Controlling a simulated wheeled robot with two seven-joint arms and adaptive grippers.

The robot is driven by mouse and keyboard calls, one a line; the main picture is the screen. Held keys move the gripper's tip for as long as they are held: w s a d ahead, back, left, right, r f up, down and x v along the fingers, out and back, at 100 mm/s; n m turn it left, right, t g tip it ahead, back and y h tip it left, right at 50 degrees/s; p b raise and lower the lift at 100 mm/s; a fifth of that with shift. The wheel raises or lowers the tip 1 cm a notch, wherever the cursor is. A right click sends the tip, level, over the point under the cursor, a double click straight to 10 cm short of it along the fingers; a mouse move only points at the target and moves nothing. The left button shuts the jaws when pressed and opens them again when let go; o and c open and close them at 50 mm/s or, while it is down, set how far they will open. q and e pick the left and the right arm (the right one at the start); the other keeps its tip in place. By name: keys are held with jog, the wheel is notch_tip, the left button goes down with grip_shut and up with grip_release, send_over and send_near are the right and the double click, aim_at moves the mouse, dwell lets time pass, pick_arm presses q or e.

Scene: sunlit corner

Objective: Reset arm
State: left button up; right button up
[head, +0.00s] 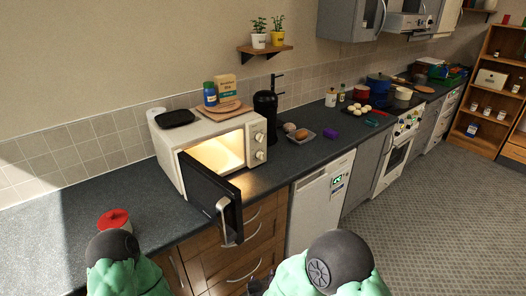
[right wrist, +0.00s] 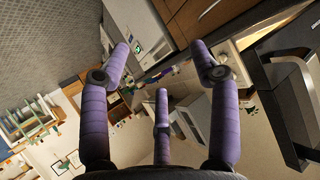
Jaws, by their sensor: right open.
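My right gripper (right wrist: 160,68) shows in the right wrist view with its purple fingers spread apart and nothing between them. In the head view only a small dark bit of it (head: 257,285) shows at the bottom edge, below the open microwave door and in front of the wooden drawers. My right arm fills the bottom centre. My left arm is at the bottom left, and its gripper is out of view. The white microwave (head: 215,152) stands on the counter with its dark door (head: 210,192) swung open toward me. Its lit cavity looks empty.
A red-topped item (head: 113,219) sits on the dark counter (head: 50,235) close to my left arm. A black coffee machine (head: 266,112) stands right of the microwave. Bread on a tray (head: 300,136) lies further right. The tiled floor (head: 430,220) at right is clear.

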jog(key=s+d+f+g+y, duration=0.1)
jog(key=s+d+f+g, duration=0.25)
jog(key=f, duration=0.35)
jog(key=s+d+f+g+y, duration=0.2)
jog(key=s+d+f+g, duration=0.15)
jog(key=f, duration=0.25)
jog(key=s+d+f+g+y, duration=0.1)
jog(key=s+f+g, duration=0.1)
jog(key=s, duration=0.4)
jog(key=s+d+f+g+y, duration=0.1)
jog(key=s+f+g, duration=0.1)
jog(key=s, duration=0.5)
jog(key=shift+d+f, duration=0.25)
jog(key=shift+f, duration=0.35)
